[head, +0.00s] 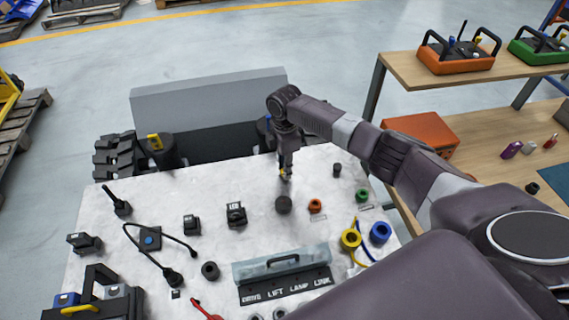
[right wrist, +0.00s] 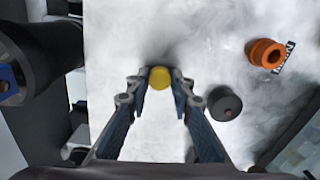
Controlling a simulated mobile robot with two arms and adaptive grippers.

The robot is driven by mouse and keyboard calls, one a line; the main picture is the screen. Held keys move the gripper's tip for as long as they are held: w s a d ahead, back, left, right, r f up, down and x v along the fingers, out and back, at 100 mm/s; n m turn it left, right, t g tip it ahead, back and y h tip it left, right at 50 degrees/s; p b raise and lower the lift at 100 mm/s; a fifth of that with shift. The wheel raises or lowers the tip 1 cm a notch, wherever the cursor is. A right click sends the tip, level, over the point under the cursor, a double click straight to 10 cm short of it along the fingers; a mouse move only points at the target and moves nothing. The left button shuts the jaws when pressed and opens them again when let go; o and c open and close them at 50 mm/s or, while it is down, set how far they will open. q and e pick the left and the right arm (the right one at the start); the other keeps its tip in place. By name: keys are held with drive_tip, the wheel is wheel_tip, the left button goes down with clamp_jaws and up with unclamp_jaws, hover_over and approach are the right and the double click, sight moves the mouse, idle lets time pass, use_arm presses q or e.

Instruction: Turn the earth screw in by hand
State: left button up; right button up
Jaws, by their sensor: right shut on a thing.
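My right gripper (head: 285,176) points down at the back middle of the white worktop. In the right wrist view its fingertips (right wrist: 160,82) close around a round yellow knob (right wrist: 160,77), apparently the earth screw's head. A bit of this yellow also shows at the fingertips in the head view. Fingers and knob hide what lies beneath, so I cannot tell whether the screw sits in a hole. My left gripper is not in view.
A dark round cap (head: 283,204) and an orange socket ring (head: 315,206) stand just in front of the gripper. A black cylinder (head: 336,169) is to its right. The tracked carrier (head: 210,98) stands behind.

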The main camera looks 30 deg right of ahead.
drive_tip(key=m+p, duration=0.2)
drive_tip(key=m, duration=0.1)
drive_tip(key=shift+r, duration=0.3)
drive_tip(key=shift+f+m, duration=0.1)
drive_tip(key=shift+m, duration=0.7)
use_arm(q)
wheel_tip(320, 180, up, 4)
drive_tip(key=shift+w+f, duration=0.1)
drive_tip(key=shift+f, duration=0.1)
use_arm(e)
drive_tip(key=shift+f+m, duration=0.2)
drive_tip(key=shift+m, duration=0.2)
use_arm(q)
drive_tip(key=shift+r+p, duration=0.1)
drive_tip(key=shift+p, duration=0.2)
